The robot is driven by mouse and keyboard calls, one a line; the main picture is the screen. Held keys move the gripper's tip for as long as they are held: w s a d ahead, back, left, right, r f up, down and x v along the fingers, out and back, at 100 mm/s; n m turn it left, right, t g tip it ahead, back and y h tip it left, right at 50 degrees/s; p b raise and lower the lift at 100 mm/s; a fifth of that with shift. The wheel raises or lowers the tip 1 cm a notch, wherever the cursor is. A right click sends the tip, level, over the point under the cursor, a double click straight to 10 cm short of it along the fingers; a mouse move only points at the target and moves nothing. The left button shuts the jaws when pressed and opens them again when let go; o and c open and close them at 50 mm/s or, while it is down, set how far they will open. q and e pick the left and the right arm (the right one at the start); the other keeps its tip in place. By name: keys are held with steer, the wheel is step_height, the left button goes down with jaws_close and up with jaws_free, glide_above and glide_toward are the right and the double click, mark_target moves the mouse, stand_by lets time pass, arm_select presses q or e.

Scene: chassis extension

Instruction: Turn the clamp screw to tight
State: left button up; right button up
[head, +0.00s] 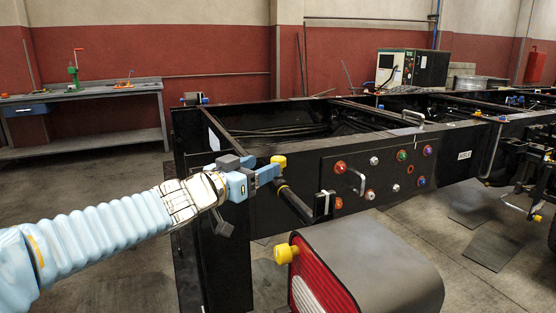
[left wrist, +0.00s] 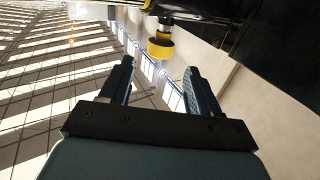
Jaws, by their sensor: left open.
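A yellow knob (head: 279,160), which looks like the clamp screw head, shows at the tips of my left gripper (head: 268,173) in the head view, near a dark bar on the black chassis frame (head: 233,256). In the left wrist view the yellow knob (left wrist: 160,48) sits on a dark shaft, just beyond the fingertips and in line with the gap between them. My left gripper (left wrist: 158,68) is open, with nothing between its fingers. Whether a finger touches the knob cannot be told. The screw's threads and tightness do not show. My right gripper is not in view.
A chassis panel carries coloured knobs and a handle (head: 357,181) to the right. A workbench (head: 85,97) stands at the back left. Open floor lies left of the chassis.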

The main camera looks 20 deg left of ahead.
mark_target(273, 160)
arm_select(q)
steer(key=b+x, duration=0.1)
steer(key=x, duration=0.6)
steer(key=shift+w, duration=0.1)
steer(key=shift+c, duration=0.2)
steer(key=c, duration=0.9)
